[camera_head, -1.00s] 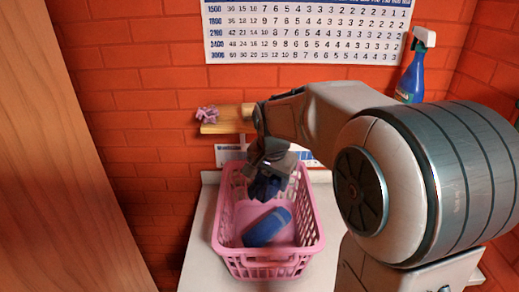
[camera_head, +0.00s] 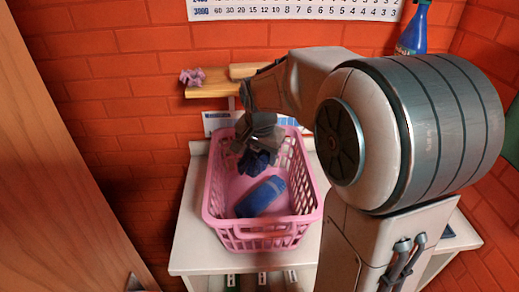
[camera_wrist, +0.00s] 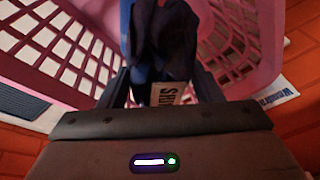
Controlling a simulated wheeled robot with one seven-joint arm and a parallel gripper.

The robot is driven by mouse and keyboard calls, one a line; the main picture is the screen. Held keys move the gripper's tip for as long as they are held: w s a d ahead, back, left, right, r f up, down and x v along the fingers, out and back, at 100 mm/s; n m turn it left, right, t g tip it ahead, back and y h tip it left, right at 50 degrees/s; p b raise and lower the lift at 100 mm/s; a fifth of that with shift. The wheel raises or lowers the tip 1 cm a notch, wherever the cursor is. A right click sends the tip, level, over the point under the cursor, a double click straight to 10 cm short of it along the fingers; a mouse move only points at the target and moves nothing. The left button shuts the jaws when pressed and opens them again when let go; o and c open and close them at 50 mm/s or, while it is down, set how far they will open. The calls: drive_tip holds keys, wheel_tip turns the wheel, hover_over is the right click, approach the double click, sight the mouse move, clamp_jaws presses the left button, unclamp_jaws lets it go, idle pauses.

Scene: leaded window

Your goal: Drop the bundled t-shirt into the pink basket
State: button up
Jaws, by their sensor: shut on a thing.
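The pink basket (camera_head: 262,226) stands on a white surface in the head view, and its slatted walls also fill much of the wrist view (camera_wrist: 60,45). My gripper (camera_head: 257,150) is over the back part of the basket, pointing down. It is shut on the bundled t-shirt (camera_head: 256,162), a dark blue crumpled bundle. In the wrist view the t-shirt (camera_wrist: 158,50) hangs between the two fingers, with a white lettered patch showing. A blue rounded object (camera_head: 262,197) lies inside the basket, below and in front of the t-shirt. The gap between the t-shirt and the basket floor is hard to judge.
A wooden shelf (camera_head: 215,90) with a small purple item (camera_head: 192,76) is on the brick wall behind the basket. A blue spray bottle (camera_head: 413,32) stands at the upper right. A wooden panel (camera_head: 60,190) is at the left. White tabletop (camera_head: 190,235) shows around the basket.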

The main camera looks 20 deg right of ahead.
drive_tip(key=o, duration=1.1)
drive_tip(key=v, duration=1.4)
drive_tip(key=shift+b, duration=0.3)
drive_tip(key=shift+f, duration=0.1)
